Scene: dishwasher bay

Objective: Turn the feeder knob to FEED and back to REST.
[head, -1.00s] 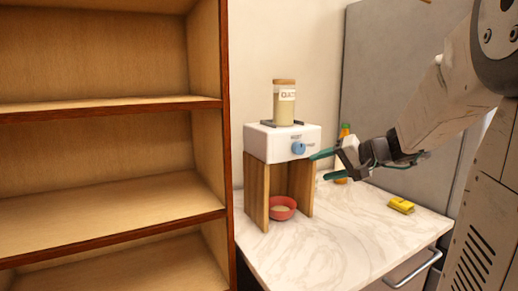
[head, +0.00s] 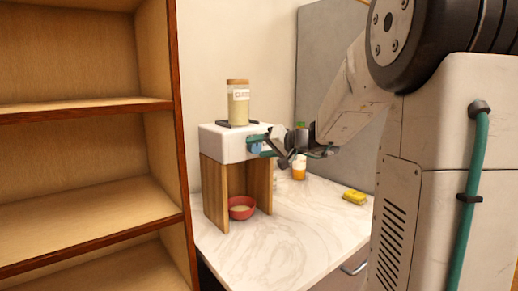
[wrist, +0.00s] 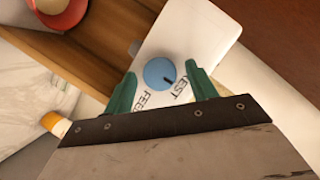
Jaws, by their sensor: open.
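The feeder is a white box (head: 221,144) on wooden legs, with a grain jar (head: 238,103) on top and a red bowl (head: 241,208) beneath. Its blue knob (wrist: 160,73) shows in the wrist view with a dark pointer mark. The mark lies on the knob's lower right, toward the REST label (wrist: 183,87). The FEED label (wrist: 149,96) is to the left of it. My gripper (wrist: 158,84) is open, its green fingertips on either side of the knob with gaps visible. In the head view the gripper (head: 262,146) is at the feeder's front and partly covers the knob.
A bottle with an orange lower part (head: 299,171) stands on the marble counter (head: 285,225) behind the gripper. A yellow sponge (head: 354,197) lies at the right. Wooden shelves (head: 85,235) stand at the left. The counter's front middle is clear.

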